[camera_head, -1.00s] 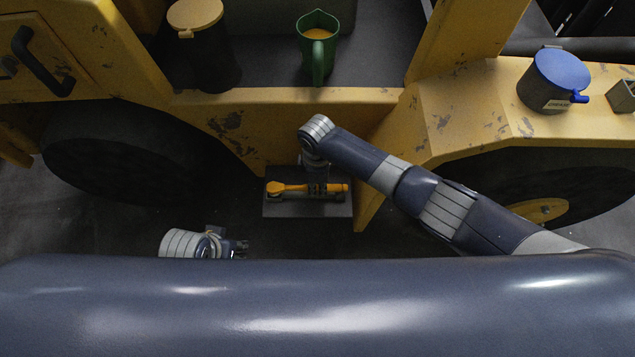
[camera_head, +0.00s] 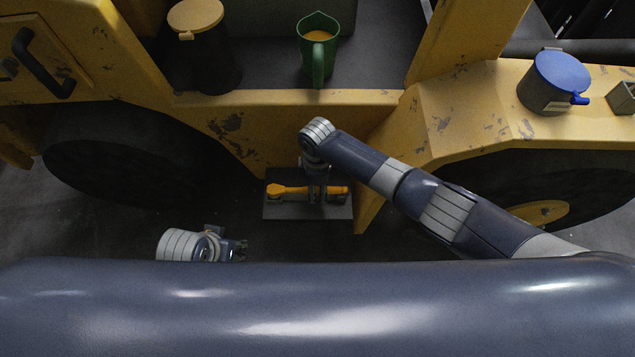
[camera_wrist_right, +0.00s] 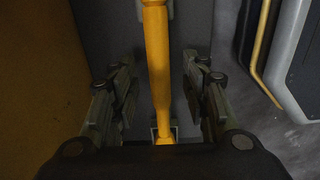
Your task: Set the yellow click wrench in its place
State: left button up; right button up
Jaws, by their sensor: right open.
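The yellow click wrench (camera_head: 290,190) lies lengthwise left to right on a small dark grey plate (camera_head: 290,212) low on the yellow machine. My right gripper (camera_head: 317,197) points down over its handle. In the right wrist view, the wrench handle (camera_wrist_right: 158,70) runs between the two spread fingers of the right gripper (camera_wrist_right: 160,95), with a gap on both sides. A small grey holder (camera_wrist_right: 164,130) shows at the wrench's lower part there. My left gripper (camera_head: 240,249) is at the lower left, away from the wrench, too small to tell open or shut.
A green jug (camera_head: 318,55), a dark canister with a tan lid (camera_head: 205,55) and a blue-lidded pot (camera_head: 555,85) stand on the machine above. A yellow panel (camera_wrist_right: 35,80) is close to the right gripper's left side in the wrist view.

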notch_tip(320, 180, up, 12)
dwell(0.6)
